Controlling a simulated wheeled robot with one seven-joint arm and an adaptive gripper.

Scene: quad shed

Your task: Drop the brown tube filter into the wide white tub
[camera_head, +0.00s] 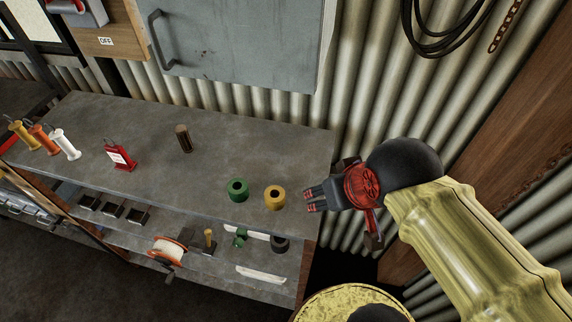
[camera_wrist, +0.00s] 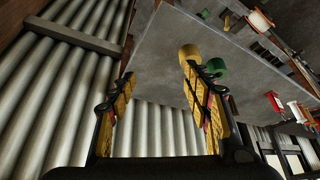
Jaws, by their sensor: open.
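The brown tube filter (camera_head: 184,138) stands upright on the grey bench top (camera_head: 110,120), towards its back. A small dark shape (camera_wrist: 232,104) beyond the green roll in the wrist view appears to be the same filter, but it is too small to be sure. My gripper (camera_head: 310,200) is open and empty off the bench's right end, far to the right of the filter. Its two fingers (camera_wrist: 160,75) show apart in the wrist view. I see no wide white tub in either view.
A green roll (camera_head: 237,190) and a yellow roll (camera_head: 275,197) stand between my gripper and the filter. A grey cabinet (camera_head: 235,45) hangs above the bench. The lower shelf holds a cable reel (camera_head: 168,249).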

